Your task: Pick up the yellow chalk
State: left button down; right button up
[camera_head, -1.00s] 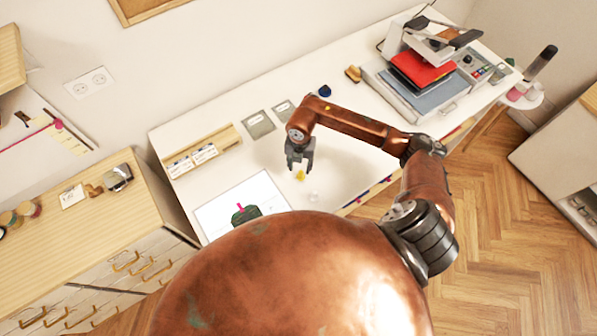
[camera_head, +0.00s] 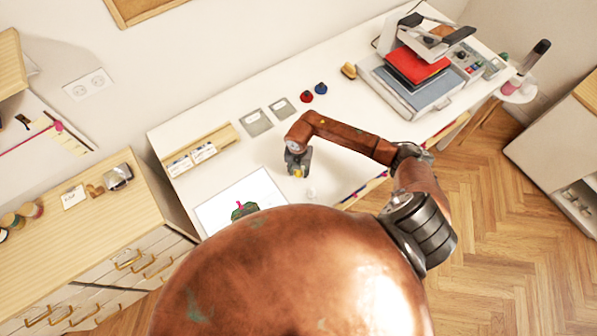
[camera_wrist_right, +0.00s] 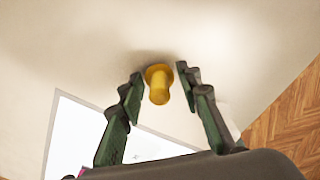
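The yellow chalk (camera_head: 298,173) stands on the white table (camera_head: 345,135). In the right wrist view the yellow chalk (camera_wrist_right: 159,83) shows between the tips of my open right gripper (camera_wrist_right: 158,88), with a gap on each side. In the head view my right gripper (camera_head: 297,166) points down right over the chalk and partly hides it. My left gripper is not in view.
A small white object (camera_head: 311,192) stands close by. Red (camera_head: 306,96) and blue (camera_head: 320,88) pieces lie behind the arm. A heat press (camera_head: 415,75) fills the far right end.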

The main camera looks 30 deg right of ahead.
jog(key=c, duration=0.6)
jog(key=shift+o, duration=0.2)
jog(key=shift+r, duration=0.1)
